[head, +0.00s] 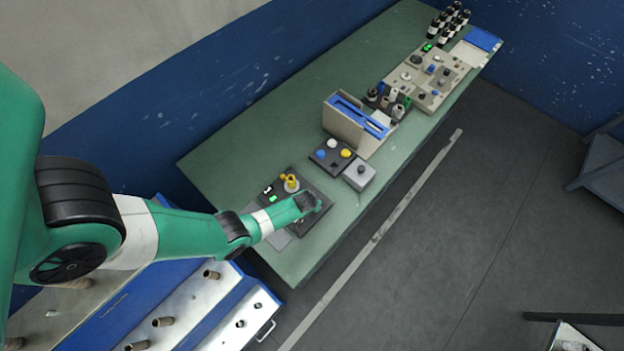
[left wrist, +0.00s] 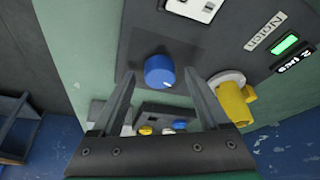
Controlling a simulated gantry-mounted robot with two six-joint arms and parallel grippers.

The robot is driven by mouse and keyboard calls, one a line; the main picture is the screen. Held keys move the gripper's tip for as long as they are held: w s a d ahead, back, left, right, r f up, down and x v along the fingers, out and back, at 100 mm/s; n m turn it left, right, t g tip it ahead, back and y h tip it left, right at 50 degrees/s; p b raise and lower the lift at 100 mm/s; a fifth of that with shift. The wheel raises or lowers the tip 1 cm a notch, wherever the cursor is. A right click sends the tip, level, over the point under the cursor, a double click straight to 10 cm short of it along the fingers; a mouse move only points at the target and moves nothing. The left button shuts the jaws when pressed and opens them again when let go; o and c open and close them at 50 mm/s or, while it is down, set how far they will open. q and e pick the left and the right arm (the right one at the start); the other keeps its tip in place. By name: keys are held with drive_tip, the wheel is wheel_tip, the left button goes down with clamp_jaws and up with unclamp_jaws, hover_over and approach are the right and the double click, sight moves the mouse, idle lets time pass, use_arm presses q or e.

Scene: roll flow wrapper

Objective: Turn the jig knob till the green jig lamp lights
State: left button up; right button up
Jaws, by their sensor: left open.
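The jig is a dark panel (head: 318,183) at the near end of the green bench; it also fills much of the left wrist view (left wrist: 205,45). Its blue knob (left wrist: 159,71) shows in the left wrist view, between my open fingertips, with no clear contact visible. A bright green rectangle (left wrist: 286,45) is on the panel beside a "Notch" label and a "2 pcs" label; it also shows in the head view (head: 272,198). My left gripper (head: 312,204) is over the panel's right part and hides the knob in the head view. My right gripper is not in view.
A yellow part on a white round base (left wrist: 235,100) stands close to my right-hand finger in the left wrist view. Beyond the jig are a dark box with coloured buttons (head: 332,154), a grey box with a knob (head: 359,174) and a beige holder (head: 345,122).

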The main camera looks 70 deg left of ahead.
use_arm(q)
drive_tip(key=p+v, duration=0.9)
drive_tip(key=v, duration=0.2)
drive_tip(key=shift+r, duration=0.3)
